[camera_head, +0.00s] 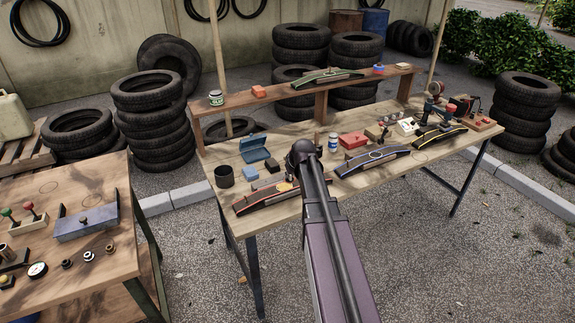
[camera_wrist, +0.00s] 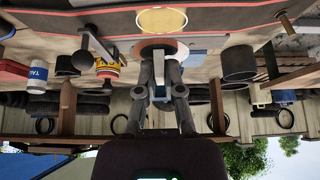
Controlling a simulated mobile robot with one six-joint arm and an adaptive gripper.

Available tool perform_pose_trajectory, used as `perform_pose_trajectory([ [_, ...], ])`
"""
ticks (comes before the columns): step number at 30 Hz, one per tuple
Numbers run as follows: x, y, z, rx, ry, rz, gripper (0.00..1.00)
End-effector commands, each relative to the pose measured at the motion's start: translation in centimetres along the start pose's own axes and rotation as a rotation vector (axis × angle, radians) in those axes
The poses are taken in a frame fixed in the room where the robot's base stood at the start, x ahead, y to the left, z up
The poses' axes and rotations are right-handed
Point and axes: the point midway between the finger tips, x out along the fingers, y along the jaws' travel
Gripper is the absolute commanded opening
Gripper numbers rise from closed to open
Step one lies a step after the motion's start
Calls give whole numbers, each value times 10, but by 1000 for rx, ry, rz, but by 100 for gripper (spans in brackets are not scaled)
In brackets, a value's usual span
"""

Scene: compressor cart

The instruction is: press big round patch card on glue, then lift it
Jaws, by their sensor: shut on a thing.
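My gripper (camera_wrist: 158,66) is shut on a pale grey-blue piece, which seems to be the big round patch card (camera_wrist: 186,44), with a brown-orange round face (camera_wrist: 150,51) at the fingertips. Just beyond it in the wrist view lies a black rubber strip with red edges (camera_wrist: 95,23), bearing a yellow oval, seemingly the glue (camera_wrist: 161,19). The oval is uncovered there; the card looks beside it, and its height is unclear.
On the bench (camera_head: 310,215) stand a black cup (camera_head: 224,176), a blue open box (camera_head: 255,150), a red box (camera_head: 352,140) and a white can (camera_head: 333,142). Blue-edged (camera_head: 372,160) and yellow-edged (camera_head: 438,136) strips lie to the right. A raised shelf (camera_head: 236,101) runs behind.

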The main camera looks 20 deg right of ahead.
Motion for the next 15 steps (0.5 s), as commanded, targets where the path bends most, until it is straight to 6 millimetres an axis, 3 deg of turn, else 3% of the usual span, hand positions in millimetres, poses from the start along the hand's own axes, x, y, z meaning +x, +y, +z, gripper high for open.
perform_pose_trajectory([
  [1,3,0,-12,-1,0,-1,0],
  [6,8,-1,-29,-1,0,-1,0],
  [15,11,-2,-36,1,0,0,0],
])
